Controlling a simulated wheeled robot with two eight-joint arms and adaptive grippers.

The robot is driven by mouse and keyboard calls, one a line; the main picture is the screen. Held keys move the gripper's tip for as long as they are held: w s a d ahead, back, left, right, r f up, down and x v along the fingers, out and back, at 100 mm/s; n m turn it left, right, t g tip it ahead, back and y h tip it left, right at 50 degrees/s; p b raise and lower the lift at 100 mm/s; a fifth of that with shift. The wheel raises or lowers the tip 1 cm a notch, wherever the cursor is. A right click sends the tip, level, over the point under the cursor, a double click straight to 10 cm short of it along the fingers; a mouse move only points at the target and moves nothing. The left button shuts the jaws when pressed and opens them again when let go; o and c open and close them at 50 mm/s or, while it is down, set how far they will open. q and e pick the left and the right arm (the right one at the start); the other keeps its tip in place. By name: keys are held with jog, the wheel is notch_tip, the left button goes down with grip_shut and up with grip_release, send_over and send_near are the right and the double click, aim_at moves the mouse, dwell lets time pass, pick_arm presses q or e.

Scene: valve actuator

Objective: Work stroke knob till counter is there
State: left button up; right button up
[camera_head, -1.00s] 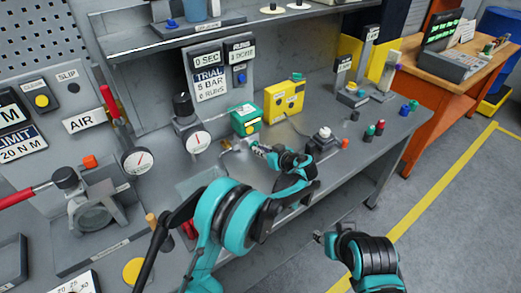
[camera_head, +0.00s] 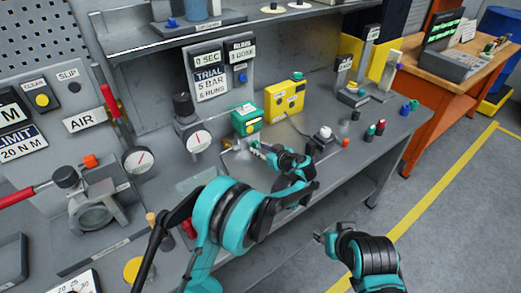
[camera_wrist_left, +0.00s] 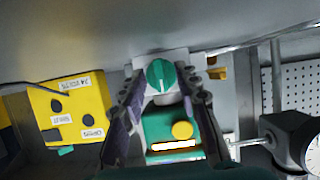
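In the left wrist view a round teal knob (camera_wrist_left: 161,75) with a white line sits between the fingertips of my left gripper (camera_wrist_left: 166,82). The fingers stand apart, with what looks like a gap beside the knob. A green box (camera_wrist_left: 172,135) with a yellow button is just below the knob; in the head view the green box (camera_head: 246,119) stands on the bench behind my left gripper (camera_head: 257,150). The runs counter (camera_head: 240,51) is on the back panel, its digit too small to read surely. My right gripper (camera_head: 321,237) is in front of the bench, its fingers unclear.
A yellow box (camera_head: 284,98) stands beside the green box; it also shows in the left wrist view (camera_wrist_left: 68,110). A pressure gauge (camera_head: 197,142) is to the left. A white-topped part (camera_head: 325,133) and small coloured pieces stand to the right on the bench.

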pick_arm(q)
jog(key=v, duration=1.2)
jog(key=shift+f, duration=0.1)
